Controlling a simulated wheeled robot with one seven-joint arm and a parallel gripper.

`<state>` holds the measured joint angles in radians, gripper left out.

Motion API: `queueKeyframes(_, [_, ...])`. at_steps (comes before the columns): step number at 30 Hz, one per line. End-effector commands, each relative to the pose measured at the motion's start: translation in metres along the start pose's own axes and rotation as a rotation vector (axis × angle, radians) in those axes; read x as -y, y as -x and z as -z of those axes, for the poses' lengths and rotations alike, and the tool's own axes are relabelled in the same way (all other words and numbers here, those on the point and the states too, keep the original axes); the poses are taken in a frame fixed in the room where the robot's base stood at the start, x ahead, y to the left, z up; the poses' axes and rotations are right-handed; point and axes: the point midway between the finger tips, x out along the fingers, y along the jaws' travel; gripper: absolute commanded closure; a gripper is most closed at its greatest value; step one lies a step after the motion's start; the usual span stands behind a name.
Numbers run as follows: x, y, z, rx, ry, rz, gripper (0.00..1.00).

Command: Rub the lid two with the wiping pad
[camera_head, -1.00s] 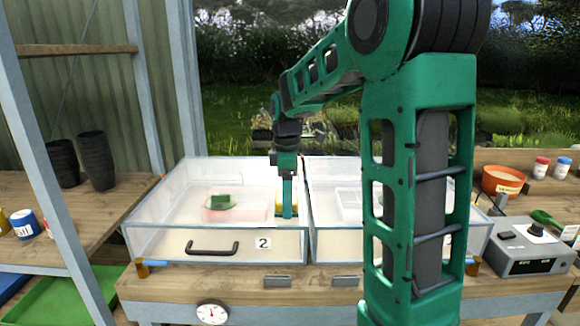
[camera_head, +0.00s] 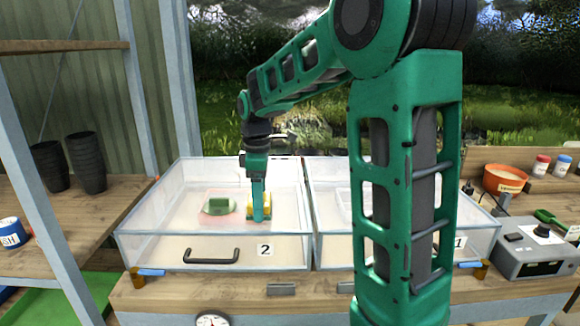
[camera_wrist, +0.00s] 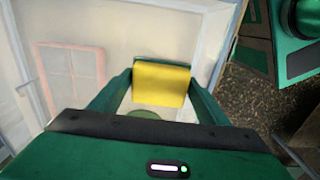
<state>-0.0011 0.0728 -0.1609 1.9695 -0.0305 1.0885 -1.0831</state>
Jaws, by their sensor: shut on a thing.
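Lid two (camera_head: 135,243) is a clear, box-like cover with a dark handle (camera_head: 212,254) and a "2" label at its front, left of a similar clear lid. My gripper (camera_head: 260,214) points down over its right half. It is shut on a yellow wiping pad (camera_head: 250,207). In the wrist view the pad (camera_wrist: 160,85) sits between both green fingers. I cannot tell whether the pad touches the lid's top. A green block (camera_head: 219,204) on a pale pinkish base shows through the lid, left of my gripper.
The "1" lid (camera_head: 335,250) stands close on the right. A grey control box (camera_head: 545,255) and an orange pot (camera_head: 505,179) are on the bench farther right. Dark pots (camera_head: 86,163) stand on the left shelf. A round dial (camera_head: 211,321) is at the bench front.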

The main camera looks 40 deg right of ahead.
Motion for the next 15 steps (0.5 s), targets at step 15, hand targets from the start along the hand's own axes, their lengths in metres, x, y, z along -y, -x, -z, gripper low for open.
queueKeyframes(15, [0.008, 0.035, 0.016, -0.001, 0.0, -0.001, 0.55])
